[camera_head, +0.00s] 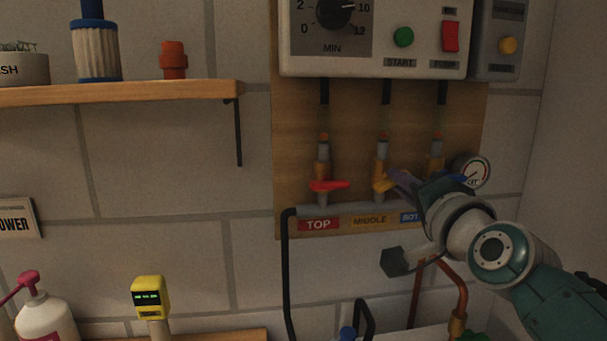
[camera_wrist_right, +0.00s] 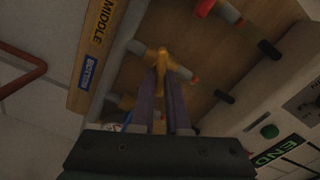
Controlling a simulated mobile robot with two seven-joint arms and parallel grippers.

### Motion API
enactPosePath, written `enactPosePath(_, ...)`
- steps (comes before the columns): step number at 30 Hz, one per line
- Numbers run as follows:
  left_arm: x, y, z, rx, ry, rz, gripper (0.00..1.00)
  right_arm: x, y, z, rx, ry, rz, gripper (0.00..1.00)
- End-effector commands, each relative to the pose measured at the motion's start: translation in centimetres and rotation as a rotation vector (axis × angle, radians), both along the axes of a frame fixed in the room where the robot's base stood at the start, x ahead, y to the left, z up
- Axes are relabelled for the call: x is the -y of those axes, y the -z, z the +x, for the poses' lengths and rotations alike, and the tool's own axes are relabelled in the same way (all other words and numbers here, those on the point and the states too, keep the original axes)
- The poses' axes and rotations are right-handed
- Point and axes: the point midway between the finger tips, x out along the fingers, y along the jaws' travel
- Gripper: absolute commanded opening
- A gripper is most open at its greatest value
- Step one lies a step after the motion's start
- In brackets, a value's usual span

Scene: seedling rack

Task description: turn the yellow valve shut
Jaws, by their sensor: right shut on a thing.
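The yellow valve (camera_head: 380,184) sits on the middle pipe above the MIDDLE label. It also shows in the right wrist view (camera_wrist_right: 163,56), with its handle at the tips of my two fingers. My right gripper (camera_head: 396,183) reaches in from the right and is shut on the yellow handle. The gripper partly covers the handle, so its exact angle is hard to tell. In the right wrist view my right gripper (camera_wrist_right: 163,82) has one finger on each side of the handle. My left gripper is not in view.
A red valve (camera_head: 328,185) with a sideways handle stands left of the yellow one. A third valve (camera_head: 436,158) on the right is partly hidden by my gripper, close to a round gauge (camera_head: 472,172). A control box (camera_head: 385,66) hangs above; a shelf (camera_head: 120,92) is at left.

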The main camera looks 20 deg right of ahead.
Motion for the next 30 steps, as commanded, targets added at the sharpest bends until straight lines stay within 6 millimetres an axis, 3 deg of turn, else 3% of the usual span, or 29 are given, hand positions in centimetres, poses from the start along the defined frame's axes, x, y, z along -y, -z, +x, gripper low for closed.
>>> enactPosePath(15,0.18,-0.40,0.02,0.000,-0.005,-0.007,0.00,0.07,0.23,-0.01,0.084,0.000,0.355,0.00)
enactPosePath(30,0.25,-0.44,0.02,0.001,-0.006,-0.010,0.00,0.07,0.31,-0.01,0.105,0.000,0.439,0.00)
